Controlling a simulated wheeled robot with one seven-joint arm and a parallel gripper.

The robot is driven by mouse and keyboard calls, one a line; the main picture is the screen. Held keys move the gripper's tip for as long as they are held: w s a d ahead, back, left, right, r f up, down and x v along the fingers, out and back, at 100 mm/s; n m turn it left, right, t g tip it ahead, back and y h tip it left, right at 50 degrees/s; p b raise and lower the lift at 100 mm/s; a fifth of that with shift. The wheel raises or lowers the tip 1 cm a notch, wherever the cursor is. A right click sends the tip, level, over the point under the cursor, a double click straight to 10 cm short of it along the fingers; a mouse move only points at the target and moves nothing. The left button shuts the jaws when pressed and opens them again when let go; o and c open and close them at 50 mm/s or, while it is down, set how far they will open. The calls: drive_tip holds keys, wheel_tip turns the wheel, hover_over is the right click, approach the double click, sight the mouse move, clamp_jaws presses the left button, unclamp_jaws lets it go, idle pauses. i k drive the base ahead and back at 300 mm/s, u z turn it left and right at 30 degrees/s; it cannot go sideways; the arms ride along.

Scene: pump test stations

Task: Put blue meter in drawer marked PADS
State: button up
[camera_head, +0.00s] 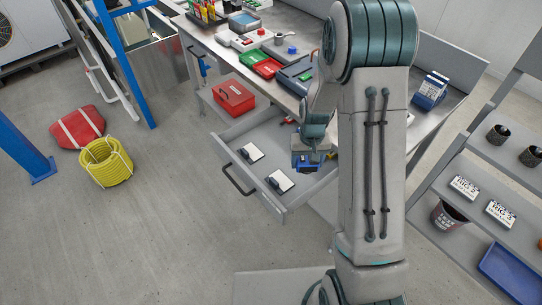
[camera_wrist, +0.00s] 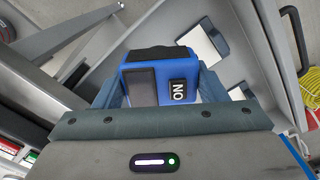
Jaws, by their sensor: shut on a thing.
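The blue meter (camera_wrist: 141,82) sits between my gripper's two fingers (camera_wrist: 162,88) in the wrist view, with a dark screen and a black label facing the camera. In the head view my gripper (camera_head: 307,157) points down over the right part of an open drawer (camera_head: 236,134), and a little of the blue meter (camera_head: 308,168) shows under it. I cannot tell whether the meter touches the drawer floor. Two white pads with dark grips (camera_head: 251,153) (camera_head: 280,181) lie in the drawer's front part. No drawer marking is readable.
A metal bench (camera_head: 215,47) above the drawer holds green and red cases (camera_head: 260,65) and other gear. A red box (camera_head: 233,97) stands behind the drawer. A grey shelf (camera_head: 480,185) is at right. A yellow hose coil (camera_head: 106,162) lies on the floor; floor before the drawer is clear.

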sight(311, 175)
drive_tip(key=u, duration=1.05)
drive_tip(key=k, duration=0.15)
drive_tip(key=z, duration=1.1)
drive_tip(key=i, duration=0.45)
drive_tip(key=u, duration=0.05)
